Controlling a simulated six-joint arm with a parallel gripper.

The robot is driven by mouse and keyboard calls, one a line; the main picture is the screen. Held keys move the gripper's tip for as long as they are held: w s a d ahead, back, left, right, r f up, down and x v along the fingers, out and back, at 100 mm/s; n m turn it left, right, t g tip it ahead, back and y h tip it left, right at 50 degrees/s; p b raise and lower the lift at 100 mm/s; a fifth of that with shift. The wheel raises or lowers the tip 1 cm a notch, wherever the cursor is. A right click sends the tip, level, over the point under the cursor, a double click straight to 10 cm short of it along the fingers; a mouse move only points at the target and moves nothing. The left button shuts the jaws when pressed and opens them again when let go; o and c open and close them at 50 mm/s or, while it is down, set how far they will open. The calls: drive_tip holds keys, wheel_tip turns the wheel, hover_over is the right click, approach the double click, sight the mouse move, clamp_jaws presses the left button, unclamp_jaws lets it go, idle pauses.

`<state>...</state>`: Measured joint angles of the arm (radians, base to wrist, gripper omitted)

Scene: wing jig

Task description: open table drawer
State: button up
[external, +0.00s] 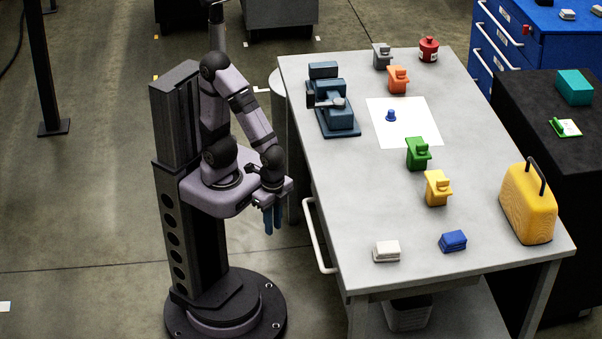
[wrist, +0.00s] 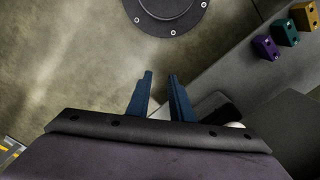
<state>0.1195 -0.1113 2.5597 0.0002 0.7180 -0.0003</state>
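The grey table (external: 300,75) has a white bar handle (external: 313,235) on its left side, below the top. The drawer front is mostly hidden under the table edge, and no drawer interior shows. My gripper (external: 273,230) points down, left of the handle and apart from it in the external view. In the wrist view my gripper (wrist: 160,74) shows two blue fingers spread apart with nothing held between their tips. A pale shape shows behind the fingers there; I cannot tell whether it is the handle.
On the table are a blue-grey machine (external: 335,110), a yellow case (external: 529,205), a white sheet (external: 405,135) and several small coloured blocks. The wrist view shows purple (wrist: 265,47), teal (wrist: 285,32) and orange (wrist: 304,15) blocks.

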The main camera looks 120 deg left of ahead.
drive_tip(key=s+d+f+m+g+y+b, duration=0.25)
drive_tip(key=s+d+f+m, duration=0.3)
drive_tip(key=d+f, duration=0.3)
drive_tip(key=n+t+y+b, duration=0.2)
drive_tip(key=t+y, duration=0.7)
drive_tip(key=y, duration=0.3)
approach(313, 234)
drive_tip(key=w+a+f, duration=0.1)
drive_tip(key=a, duration=0.2)
drive_tip(key=shift+x, duration=3.5)
drive_tip(key=shift+w+f, duration=0.1)
drive_tip(key=shift+f, duration=0.1)
clamp_jaws()
